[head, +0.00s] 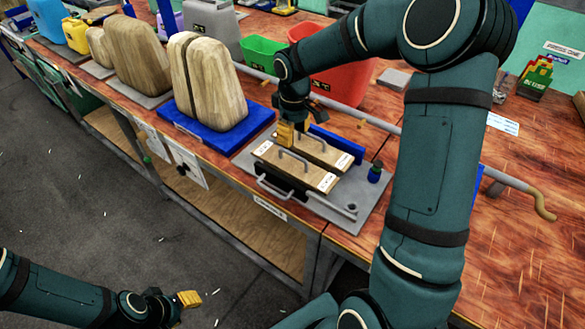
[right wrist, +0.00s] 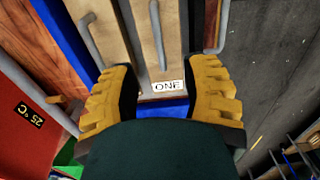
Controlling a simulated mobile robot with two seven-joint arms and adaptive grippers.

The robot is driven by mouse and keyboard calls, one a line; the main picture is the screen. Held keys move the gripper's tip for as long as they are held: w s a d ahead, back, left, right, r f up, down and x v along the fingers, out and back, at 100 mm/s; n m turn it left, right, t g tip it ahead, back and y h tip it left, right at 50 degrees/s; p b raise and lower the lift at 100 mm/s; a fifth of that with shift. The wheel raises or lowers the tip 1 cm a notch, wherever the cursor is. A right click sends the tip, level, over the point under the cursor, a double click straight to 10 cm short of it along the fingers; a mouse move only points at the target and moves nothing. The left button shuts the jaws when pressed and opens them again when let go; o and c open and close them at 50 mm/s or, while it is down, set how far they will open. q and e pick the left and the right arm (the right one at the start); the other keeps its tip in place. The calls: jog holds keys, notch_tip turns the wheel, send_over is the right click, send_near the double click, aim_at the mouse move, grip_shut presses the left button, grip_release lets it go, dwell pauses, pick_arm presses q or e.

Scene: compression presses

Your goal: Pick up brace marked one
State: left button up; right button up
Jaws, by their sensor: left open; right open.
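Two pale wooden braces with grey metal handles lie side by side on a grey plate (head: 362,212) on the workbench. The brace marked ONE (right wrist: 152,62) is the nearer one (head: 302,177) in the head view, its handle (right wrist: 159,35) standing up along its middle. The other brace (head: 322,150) lies beyond it. My right gripper (head: 287,135) is over the left end of the braces. In the right wrist view its open yellow fingers (right wrist: 163,82) are on either side of the ONE label, holding nothing. My left gripper (head: 190,299) is open and empty over the floor at the lower left.
A blue bar (head: 337,144) stands behind the braces, and a front handle (head: 276,192) sticks out before them. Wooden blocks on a blue base (head: 236,137) stand to the left. Red (head: 345,84) and green (head: 262,52) bins stand behind.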

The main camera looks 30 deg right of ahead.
aim_at(293, 155)
notch_tip(293, 155, down, 3)
jog(key=shift+w+r, duration=0.1)
jog(key=shift+w, duration=0.05)
jog(key=shift+f+b, duration=1)
jog(key=shift+f, duration=1.95)
jog(key=shift+r, duration=0.1)
grip_shut()
